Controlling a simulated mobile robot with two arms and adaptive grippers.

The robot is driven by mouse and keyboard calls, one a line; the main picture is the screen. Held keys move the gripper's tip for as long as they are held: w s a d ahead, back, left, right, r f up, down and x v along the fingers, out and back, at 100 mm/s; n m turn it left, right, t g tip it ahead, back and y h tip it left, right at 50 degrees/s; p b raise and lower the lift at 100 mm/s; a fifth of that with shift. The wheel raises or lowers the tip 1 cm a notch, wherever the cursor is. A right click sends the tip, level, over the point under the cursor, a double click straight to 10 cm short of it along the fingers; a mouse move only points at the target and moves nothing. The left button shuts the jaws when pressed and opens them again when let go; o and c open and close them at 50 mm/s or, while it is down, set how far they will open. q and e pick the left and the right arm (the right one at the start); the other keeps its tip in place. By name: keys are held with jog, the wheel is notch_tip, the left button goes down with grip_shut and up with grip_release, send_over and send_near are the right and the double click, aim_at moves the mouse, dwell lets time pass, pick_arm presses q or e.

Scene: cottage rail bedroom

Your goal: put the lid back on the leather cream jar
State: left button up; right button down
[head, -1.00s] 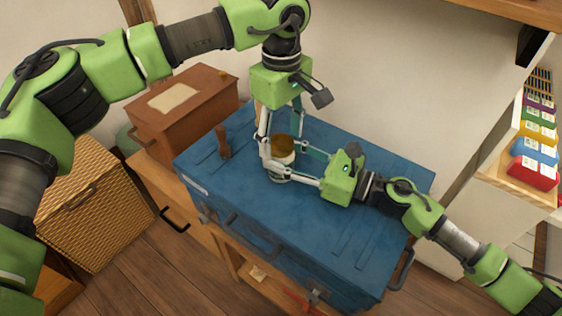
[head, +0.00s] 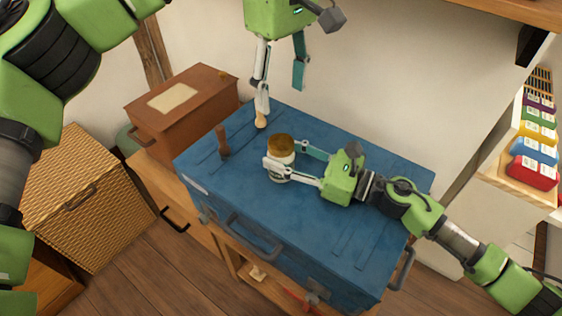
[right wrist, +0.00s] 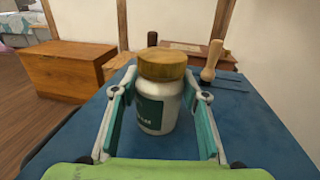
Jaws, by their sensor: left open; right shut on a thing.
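The leather cream jar (head: 280,174) is white with a dark green label and stands upright on the blue trunk. Its brown wooden lid (head: 281,143) rests on top of the jar's mouth. The right wrist view shows the lid (right wrist: 162,66) over the jar (right wrist: 157,108), looking close to level. My right gripper (head: 285,157) is shut on the jar's body, one finger on each side, below the lid. My left gripper (head: 280,100) is open and empty, above and behind the jar, clear of the lid. Whether the lid is fully seated is hard to tell.
The blue trunk (head: 350,205) has free room around the jar. A brown-handled tool (head: 222,142) and a paler wooden-handled one (right wrist: 212,62) stand on its far left part. A brown box (head: 205,110) and a wicker basket (head: 90,200) are at left.

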jog(key=c, duration=1.2)
grip_release()
jog(key=shift+o, duration=0.2)
jog(key=v, duration=1.2)
